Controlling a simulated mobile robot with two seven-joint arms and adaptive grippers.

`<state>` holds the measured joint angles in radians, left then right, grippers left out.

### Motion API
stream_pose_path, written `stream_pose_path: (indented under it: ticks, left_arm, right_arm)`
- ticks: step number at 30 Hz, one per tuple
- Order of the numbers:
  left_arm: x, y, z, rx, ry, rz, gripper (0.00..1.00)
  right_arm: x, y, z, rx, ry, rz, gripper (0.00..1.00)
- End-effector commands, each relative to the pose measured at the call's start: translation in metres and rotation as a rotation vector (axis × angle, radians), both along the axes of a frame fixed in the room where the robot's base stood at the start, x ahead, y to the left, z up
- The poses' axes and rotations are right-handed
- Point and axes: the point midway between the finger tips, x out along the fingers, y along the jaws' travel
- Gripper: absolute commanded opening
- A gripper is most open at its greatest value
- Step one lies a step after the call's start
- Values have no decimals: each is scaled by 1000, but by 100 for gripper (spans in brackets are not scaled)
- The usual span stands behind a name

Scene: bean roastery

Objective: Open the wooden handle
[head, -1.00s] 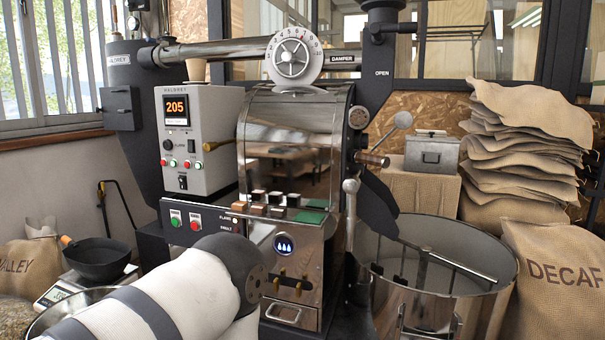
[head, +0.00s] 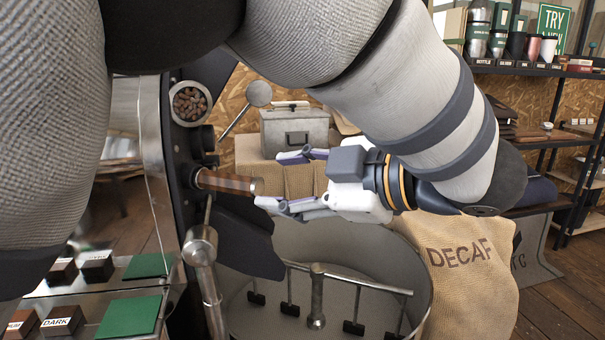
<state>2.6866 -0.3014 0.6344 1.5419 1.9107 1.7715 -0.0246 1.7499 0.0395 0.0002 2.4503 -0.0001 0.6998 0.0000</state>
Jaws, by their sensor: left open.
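The wooden handle (head: 226,182) is a short brown bar with a metal end cap. It sticks out to the right from the dark side plate of the roaster. My left gripper (head: 274,180) is open and empty, pointing left toward the handle's capped end. One finger is higher and farther back; the other reaches just below and beside the cap. The handle's tip is at the mouth of the fingers; I cannot tell whether they touch. My right gripper is not in view.
A metal lever with a round knob (head: 200,246) stands close below the handle. The round cooling bin (head: 427,262) lies beneath the gripper. A grey metal box (head: 295,132) is behind it. A DECAF sack (head: 462,280) stands right. My arm hides much of the roaster.

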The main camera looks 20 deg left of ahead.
Motion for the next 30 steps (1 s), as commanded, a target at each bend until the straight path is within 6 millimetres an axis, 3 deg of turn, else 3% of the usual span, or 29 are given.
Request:
stream_pose_path:
  ticks: [4,12,16,27,30]
  left_arm:
    - [5,17,-4,1,0,2,46]
    - [25,80,-24,-2,1,2,46]
    - [32,100,-29,0,-1,1,46]
    - [36,111,-33,0,-1,0,46]
    - [36,111,-33,0,-1,0,26]
  right_arm:
    - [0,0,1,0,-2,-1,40]
    - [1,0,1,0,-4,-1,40]
    - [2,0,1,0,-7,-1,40]
    - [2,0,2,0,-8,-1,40]
    - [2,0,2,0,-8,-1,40]
